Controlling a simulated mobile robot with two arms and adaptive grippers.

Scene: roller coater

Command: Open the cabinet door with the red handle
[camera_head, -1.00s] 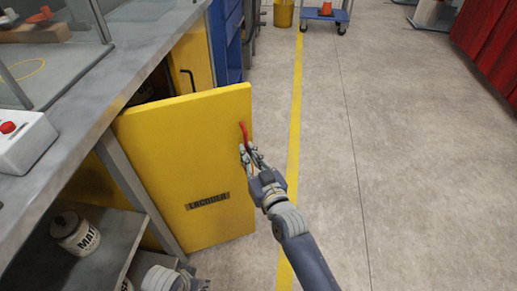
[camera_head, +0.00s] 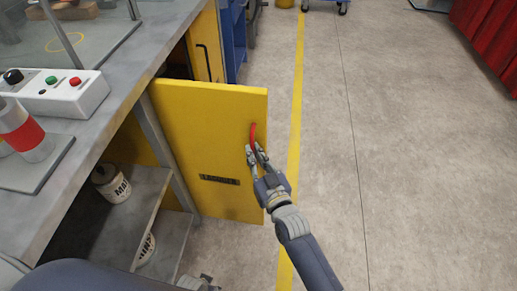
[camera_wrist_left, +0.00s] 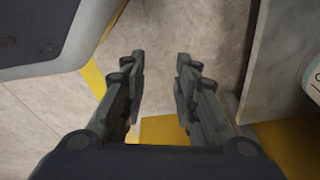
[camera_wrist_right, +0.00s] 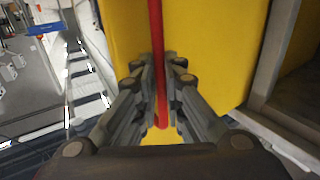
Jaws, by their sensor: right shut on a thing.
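The yellow cabinet door (camera_head: 215,125) stands swung out from the cabinet under the bench, with a dark, unreadable label on its face. Its red handle (camera_head: 253,135) is near the door's free edge. My right gripper (camera_head: 256,154) is shut on the red handle. In the right wrist view the handle (camera_wrist_right: 156,45) runs between the fingers (camera_wrist_right: 160,100), with the yellow door behind it. My left gripper (camera_wrist_left: 160,80) is open and empty in the left wrist view, with floor behind it. In the head view its fingers are not clearly visible.
The grey bench (camera_head: 125,75) carries a control box (camera_head: 55,97) with buttons. Cans (camera_head: 112,184) stand on open shelves below. A second yellow door with a black handle (camera_head: 204,62) is behind. The floor (camera_head: 400,150) to the right is clear.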

